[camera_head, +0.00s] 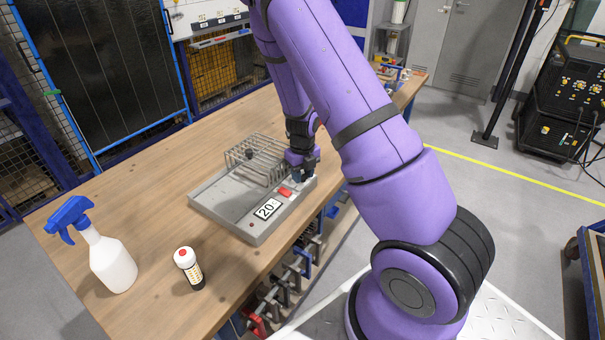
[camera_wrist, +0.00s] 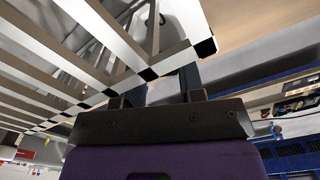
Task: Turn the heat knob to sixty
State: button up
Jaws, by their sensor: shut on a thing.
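The grey jig (camera_head: 225,218) lies on the wooden table, with a small display (camera_head: 267,209) on its front edge reading 20. A red switch (camera_head: 285,192) sits to the right of the display. My gripper (camera_head: 299,176) points down at the right end of that front panel, past the red switch. It is shut on what appears to be the heat knob, which its fingers mostly hide. In the wrist view my gripper (camera_wrist: 161,86) has its two dark fingers beside the wire cage; the knob and its pointer cannot be made out there.
A wire cage (camera_head: 262,152) stands on the jig just left of my gripper, with a dark round piece inside.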

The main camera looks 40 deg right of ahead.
aim_at(303, 175)
jog(key=o, duration=0.9)
jog(key=shift+o, duration=0.2)
jog(key=shift+r, duration=0.1)
notch_tip(303, 175, up, 11)
jog(key=shift+f, duration=0.2)
jog(key=shift+c, duration=0.3)
